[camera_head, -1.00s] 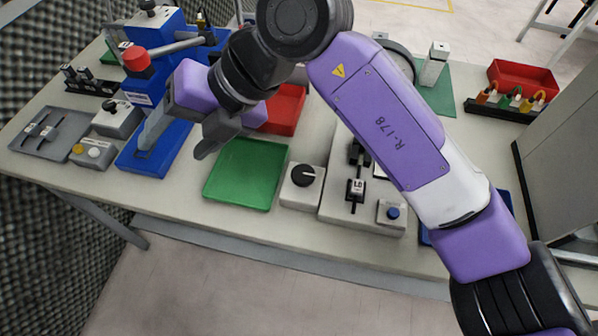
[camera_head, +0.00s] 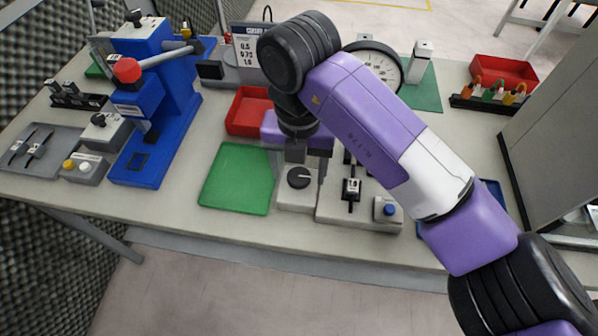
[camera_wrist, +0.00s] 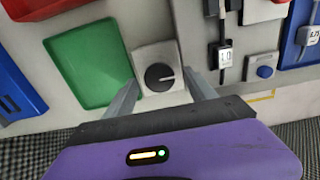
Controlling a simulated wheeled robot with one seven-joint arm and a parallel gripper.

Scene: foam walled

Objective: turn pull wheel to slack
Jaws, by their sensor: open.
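The likely pull wheel is a round black knob (camera_head: 298,178) with a pale pointer line, on a small light-grey box (camera_head: 297,201) beside the green tray. In the wrist view the knob (camera_wrist: 159,77) sits between my fingers, its pale line pointing right. My gripper (camera_head: 296,182) is open and points down over the box, one finger to each side of the knob. In the wrist view the fingers (camera_wrist: 161,84) reach toward the knob with a gap on both sides. I cannot tell their exact height above the box. No slack marking is readable.
The green tray (camera_head: 238,178) lies left of the box. A grey fixture with a black clamp (camera_head: 351,189) and blue button (camera_head: 389,210) stands close on the right. A red bin (camera_head: 248,111) and round dial gauge (camera_head: 374,70) are behind; a blue press (camera_head: 158,100) is further left.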

